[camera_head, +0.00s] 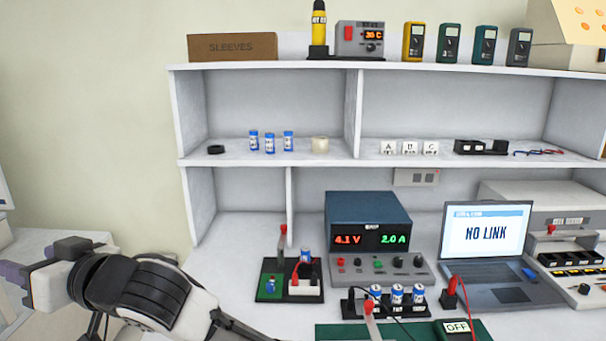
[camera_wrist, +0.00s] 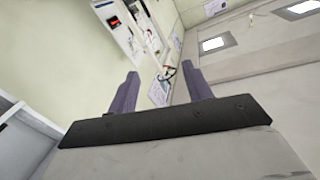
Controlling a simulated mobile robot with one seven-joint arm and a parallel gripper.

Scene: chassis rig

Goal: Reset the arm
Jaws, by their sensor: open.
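My arm (camera_head: 140,290) reaches across the lower left of the head view, with its end pointing left, away from the bench. My gripper shows in the wrist view (camera_wrist: 162,92) with its two purple-grey fingers apart and nothing between them. In the head view the gripper end (camera_head: 22,275) is at the left edge, in front of a pale surface, and its fingertips are hard to make out. The gripper is well apart from the shelf and the items on the bench.
A white shelf unit (camera_head: 270,65) stands on the bench. Below are a blue power supply (camera_head: 367,222), a laptop (camera_head: 487,235) reading NO LINK, a small black board (camera_head: 270,290) and a rack of cells (camera_head: 350,308). Bare wall (camera_head: 80,120) fills the upper left.

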